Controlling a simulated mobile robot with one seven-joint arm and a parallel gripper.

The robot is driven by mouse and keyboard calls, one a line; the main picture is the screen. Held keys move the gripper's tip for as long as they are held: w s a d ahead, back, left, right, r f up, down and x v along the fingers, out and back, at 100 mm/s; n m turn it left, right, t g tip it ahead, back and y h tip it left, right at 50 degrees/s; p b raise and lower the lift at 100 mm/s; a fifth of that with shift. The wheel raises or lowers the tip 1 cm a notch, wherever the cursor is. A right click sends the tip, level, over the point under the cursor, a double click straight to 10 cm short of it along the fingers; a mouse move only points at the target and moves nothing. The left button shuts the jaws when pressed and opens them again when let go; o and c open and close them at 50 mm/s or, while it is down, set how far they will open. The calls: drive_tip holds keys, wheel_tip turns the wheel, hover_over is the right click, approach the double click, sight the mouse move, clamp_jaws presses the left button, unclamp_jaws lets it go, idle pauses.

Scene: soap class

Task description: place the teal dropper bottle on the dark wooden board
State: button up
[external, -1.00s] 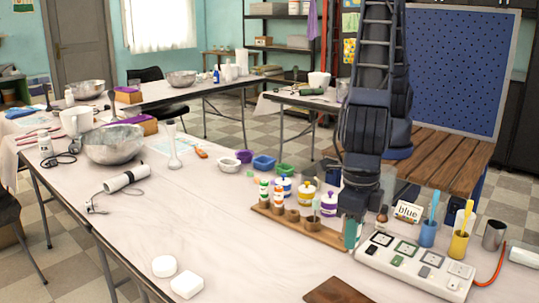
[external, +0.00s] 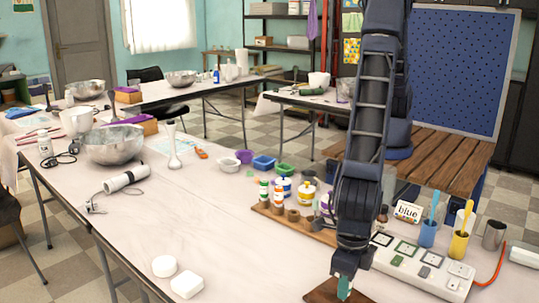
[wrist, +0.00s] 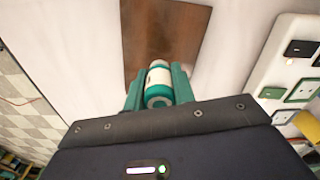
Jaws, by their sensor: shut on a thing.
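The teal dropper bottle (wrist: 158,86) has a white label and is held between the two fingers of my gripper (wrist: 158,92) in the wrist view. In the external view my gripper (external: 345,286) points down at the front of the table, with a bit of teal between its fingers. The dark wooden board (wrist: 178,32) lies flat on the table, ahead of and beneath the bottle. In the external view the board (external: 318,292) shows at the bottom edge, partly hidden by my gripper and cut off. I cannot tell whether the bottle touches the board.
A white tray with square pads (external: 440,268) stands to the right of my gripper. A wooden rack (external: 300,222) with small bottles is behind it. Two white soap pieces (external: 187,284) lie to the left. The table between them and the board is clear.

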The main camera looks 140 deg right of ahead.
drive_tip(key=shift+f, duration=0.15)
drive_tip(key=o, duration=1)
drive_tip(key=shift+c, duration=0.2)
